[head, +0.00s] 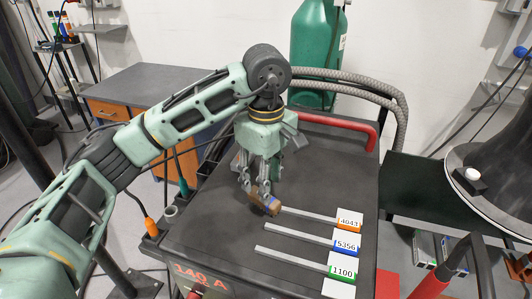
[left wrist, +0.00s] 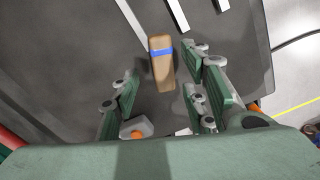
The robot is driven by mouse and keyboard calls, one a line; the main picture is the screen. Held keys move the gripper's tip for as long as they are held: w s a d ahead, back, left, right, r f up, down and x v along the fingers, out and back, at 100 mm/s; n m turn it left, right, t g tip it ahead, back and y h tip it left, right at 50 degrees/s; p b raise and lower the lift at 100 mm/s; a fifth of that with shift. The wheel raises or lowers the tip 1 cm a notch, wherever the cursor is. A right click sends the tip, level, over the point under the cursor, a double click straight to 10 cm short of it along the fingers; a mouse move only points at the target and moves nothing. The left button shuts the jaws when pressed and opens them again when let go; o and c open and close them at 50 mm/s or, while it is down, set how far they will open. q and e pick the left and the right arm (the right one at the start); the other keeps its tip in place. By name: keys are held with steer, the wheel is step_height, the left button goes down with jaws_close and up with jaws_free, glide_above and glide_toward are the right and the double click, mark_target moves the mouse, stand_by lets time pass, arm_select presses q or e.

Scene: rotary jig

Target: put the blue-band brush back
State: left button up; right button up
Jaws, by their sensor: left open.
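The blue-band brush (head: 263,206) has a brown, block-like body with a blue band. It lies on the dark top of the welding machine (head: 215,225), close to the left ends of the metal strips. In the left wrist view, the brush (left wrist: 162,72) lies between the finger lines, with a gap on each side. My left gripper (head: 257,184) points down, open and empty, just above and behind the brush. In the left wrist view, its fingers (left wrist: 158,85) stand apart. The brush's bristles cannot be made out. My right gripper is not in view.
Three metal strips with labels 4043 (head: 348,224), 5356 (head: 346,246) and 1100 (head: 342,271) lie right of the brush. A small grey cup (head: 170,213) is at the machine's left edge. A red handle (head: 340,128) and grey hoses (head: 350,88) are behind.

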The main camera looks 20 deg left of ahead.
arm_select(q)
step_height(320, 180, up, 8)
steer(key=shift+r, duration=0.1)
stand_by(0.4)
